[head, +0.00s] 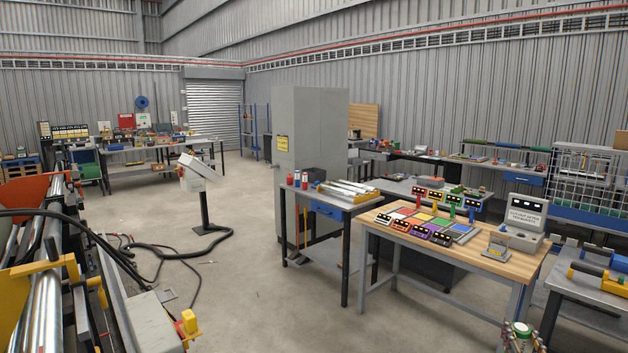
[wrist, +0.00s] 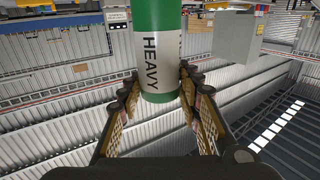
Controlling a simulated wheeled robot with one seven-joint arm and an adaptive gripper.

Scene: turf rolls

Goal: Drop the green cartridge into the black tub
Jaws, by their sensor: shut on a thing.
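The green cartridge (wrist: 157,50) is a cylinder with green ends and a white band marked HEAVY. In the wrist view it stands between the fingers of my gripper (wrist: 159,85), which is shut on it near one end. In the head view my gripper (head: 521,338) is at the bottom right edge, in front of the wooden table, and the green and white top of the cartridge (head: 521,329) shows between the fingers. I cannot make out the black tub for certain; a dark box shape (head: 432,270) shows beneath the wooden table, partly hidden.
The wooden table (head: 475,262) holds colored panels, several small colored units and a beige computer (head: 524,222). A grey bench (head: 588,290) is at the right. A grey cabinet (head: 310,130) stands behind. Rollers and cables (head: 130,260) lie left; open floor (head: 260,270) is between.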

